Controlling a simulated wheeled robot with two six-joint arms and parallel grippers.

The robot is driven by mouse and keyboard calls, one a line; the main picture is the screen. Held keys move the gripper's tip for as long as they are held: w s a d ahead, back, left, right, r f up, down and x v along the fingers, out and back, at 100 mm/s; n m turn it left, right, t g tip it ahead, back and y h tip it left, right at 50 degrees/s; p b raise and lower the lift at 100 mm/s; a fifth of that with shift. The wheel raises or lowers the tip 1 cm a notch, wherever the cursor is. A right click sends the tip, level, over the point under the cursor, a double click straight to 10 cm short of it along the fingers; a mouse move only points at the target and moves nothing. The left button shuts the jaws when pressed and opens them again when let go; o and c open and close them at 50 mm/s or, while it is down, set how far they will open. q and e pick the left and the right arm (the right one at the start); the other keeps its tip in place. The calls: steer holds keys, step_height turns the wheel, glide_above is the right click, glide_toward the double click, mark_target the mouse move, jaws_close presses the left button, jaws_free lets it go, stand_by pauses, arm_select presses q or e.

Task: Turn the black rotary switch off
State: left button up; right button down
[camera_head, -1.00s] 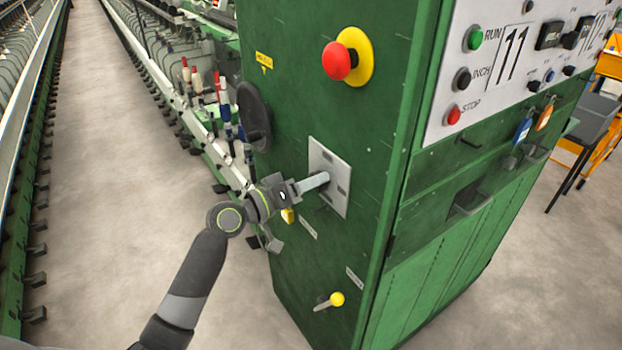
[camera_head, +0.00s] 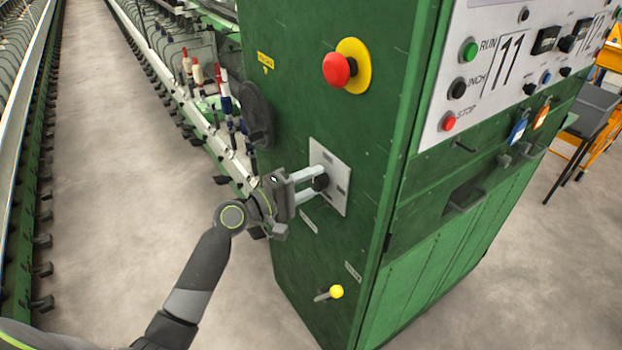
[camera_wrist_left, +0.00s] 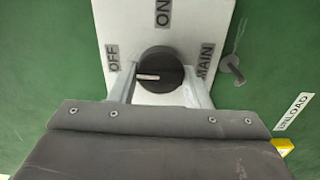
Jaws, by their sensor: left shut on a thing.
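The black rotary switch (camera_head: 321,183) sits on a pale plate (camera_head: 336,166) on the side of the green cabinet. In the left wrist view the round black knob (camera_wrist_left: 160,70) has a white pointer line directed left, slightly below the OFF label (camera_wrist_left: 112,58). The ON label (camera_wrist_left: 163,13) is above the knob and the MAIN label (camera_wrist_left: 206,60) is at its right. My left gripper (camera_head: 316,179) is shut on the knob, with one finger on either side of it. My right gripper is not in view.
A red emergency button on a yellow disc (camera_head: 339,69) is above the plate. A dark oval part (camera_head: 256,114) protrudes at the cabinet's left edge. A yellow-knobbed lever (camera_head: 335,292) is below. The aisle floor (camera_head: 110,170) at left is clear.

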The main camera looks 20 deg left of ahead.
arm_select(q)
steer(key=shift+n, duration=0.3)
steer(key=o, duration=0.9)
steer(key=shift+o, duration=0.2)
steer(key=b+v, duration=0.7)
steer(key=v, duration=1)
steer(key=shift+s+a, duration=0.2)
steer(key=shift+f, duration=0.1)
